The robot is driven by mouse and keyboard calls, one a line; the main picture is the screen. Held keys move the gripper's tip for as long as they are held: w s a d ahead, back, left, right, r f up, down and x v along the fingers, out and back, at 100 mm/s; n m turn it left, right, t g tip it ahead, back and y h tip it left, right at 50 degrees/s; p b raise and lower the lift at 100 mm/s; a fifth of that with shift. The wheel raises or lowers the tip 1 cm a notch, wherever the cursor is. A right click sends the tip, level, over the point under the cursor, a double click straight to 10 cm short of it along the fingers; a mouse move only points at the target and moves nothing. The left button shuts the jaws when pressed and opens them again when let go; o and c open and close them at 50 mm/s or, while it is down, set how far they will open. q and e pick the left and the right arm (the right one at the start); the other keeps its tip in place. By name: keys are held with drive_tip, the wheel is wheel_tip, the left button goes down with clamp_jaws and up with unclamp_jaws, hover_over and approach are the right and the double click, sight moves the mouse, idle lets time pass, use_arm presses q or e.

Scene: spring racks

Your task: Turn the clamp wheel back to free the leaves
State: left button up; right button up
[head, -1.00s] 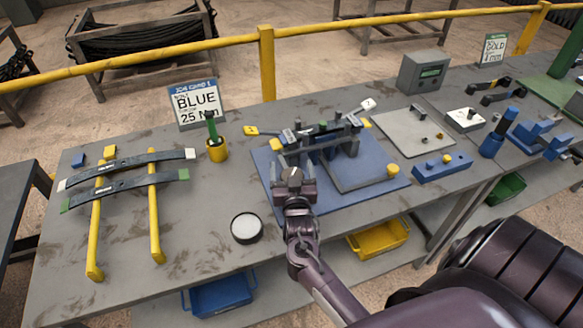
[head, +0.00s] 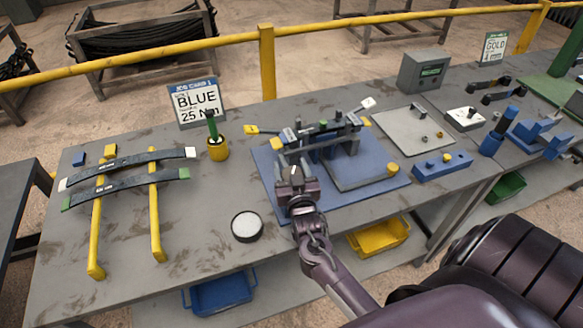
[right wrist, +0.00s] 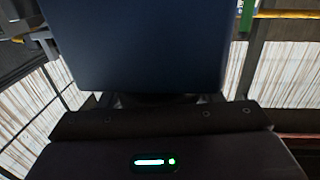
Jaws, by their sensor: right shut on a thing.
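The clamp fixture stands on a blue base plate (head: 265,178) in the middle of the bench. Dark leaves (head: 322,130) lie across the fixture, with yellow and white ends sticking out. My right gripper (head: 294,172) is at the fixture's near left side, shut on what appears to be the clamp wheel, which its fingers and wrist hide. In the right wrist view a large dark blue surface (right wrist: 140,45) fills the middle, and the grip itself cannot be made out. My left gripper is not in view.
Two leaves (head: 130,158) rest on yellow rails (head: 155,215) at the left. A yellow cup with a green-handled tool (head: 217,149), a BLUE sign (head: 196,103) and a round white-topped dish (head: 246,226) stand nearby. A grey plate (head: 405,130) and blue block (head: 441,166) lie right.

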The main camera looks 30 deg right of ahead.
drive_tip(key=n+t+y, duration=0.1)
drive_tip(key=n+y, duration=0.1)
drive_tip(key=y, duration=0.2)
drive_tip(key=shift+a+n, duration=0.1)
drive_tip(key=shift+n, duration=0.2)
drive_tip(key=n+y, duration=0.1)
drive_tip(key=y, duration=0.1)
drive_tip(key=shift+a+n+y, duration=0.15)
drive_tip(key=shift+n+y, duration=0.25)
drive_tip(key=n+y, duration=0.1)
drive_tip(key=y, duration=0.1)
drive_tip(key=n+y+b, duration=0.1)
drive_tip(key=shift+a+f+y, duration=0.1)
drive_tip(key=shift+a+y, duration=0.1)
drive_tip(key=shift+y, duration=0.2)
drive_tip(key=shift+a+n+g+y+b, duration=0.15)
drive_tip(key=shift+n+g+y+b, duration=0.2)
drive_tip(key=shift+n+y, duration=0.5)
drive_tip(key=shift+a+n+g+y+b, duration=0.2)
drive_tip(key=shift+n+y+b, duration=0.35)
drive_tip(key=shift+y, duration=0.5)
drive_tip(key=shift+n+g+y, duration=0.25)
drive_tip(key=shift+n+y, duration=0.05)
drive_tip(key=o, duration=1)
drive_tip(key=shift+c, duration=0.2)
drive_tip(key=shift+s+d, duration=0.1)
